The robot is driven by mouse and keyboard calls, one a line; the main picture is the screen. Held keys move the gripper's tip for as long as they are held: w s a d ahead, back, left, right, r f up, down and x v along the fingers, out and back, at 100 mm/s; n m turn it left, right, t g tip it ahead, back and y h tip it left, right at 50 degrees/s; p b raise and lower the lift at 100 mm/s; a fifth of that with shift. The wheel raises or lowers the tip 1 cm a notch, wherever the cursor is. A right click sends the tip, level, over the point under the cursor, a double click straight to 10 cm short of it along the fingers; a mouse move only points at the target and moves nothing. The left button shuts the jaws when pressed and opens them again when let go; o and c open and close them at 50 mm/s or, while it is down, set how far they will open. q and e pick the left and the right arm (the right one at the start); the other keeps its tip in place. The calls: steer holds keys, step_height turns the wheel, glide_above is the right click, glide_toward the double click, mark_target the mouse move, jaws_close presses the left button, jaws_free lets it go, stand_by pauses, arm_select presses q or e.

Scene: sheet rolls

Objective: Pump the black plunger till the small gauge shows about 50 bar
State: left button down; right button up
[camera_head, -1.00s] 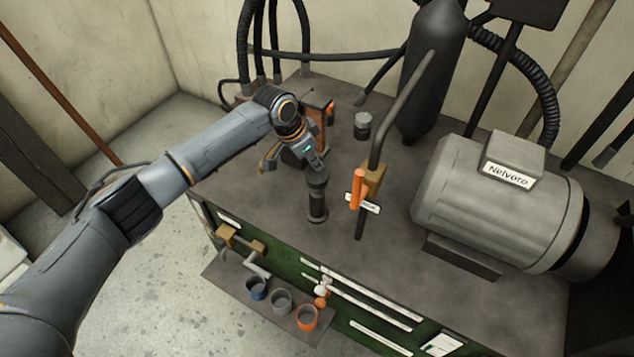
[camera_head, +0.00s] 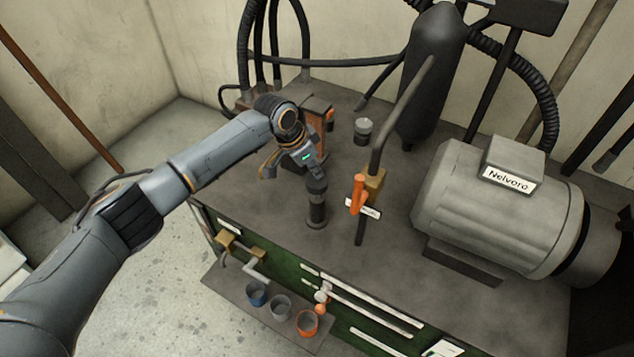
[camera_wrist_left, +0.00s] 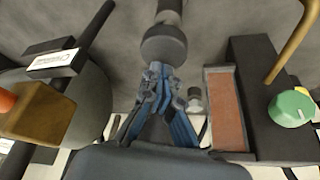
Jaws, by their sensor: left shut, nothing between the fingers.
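The black plunger (camera_head: 317,208) stands upright on the bench top, left of the orange-handled valve. Its rounded head also shows in the left wrist view (camera_wrist_left: 164,44). My left gripper (camera_head: 314,174) is at the top of the plunger, with its fingers shut and nothing between them. In the left wrist view its fingertips (camera_wrist_left: 160,72) meet the edge of the plunger head; I cannot tell whether they touch it. I cannot make out the small gauge or its reading. My right gripper is not in view.
An orange valve handle (camera_head: 357,194) on a brass block is close right of the plunger. A grey motor (camera_head: 490,215) fills the right side. Behind are a dark cylinder (camera_head: 430,75) and a box with an orange panel (camera_head: 317,115). Several cups stand on a low front shelf.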

mark_target(313, 183)
arm_select(q)
steer(key=shift+f, duration=0.1)
stand_by(0.4)
steer(key=shift+s+f+b, duration=0.15)
steer(key=shift+f+b, duration=1.45)
steer(key=shift+f, duration=1.25)
step_height(313, 183, up, 6)
steer(key=p, duration=0.5)
steer(key=shift+f, duration=0.15)
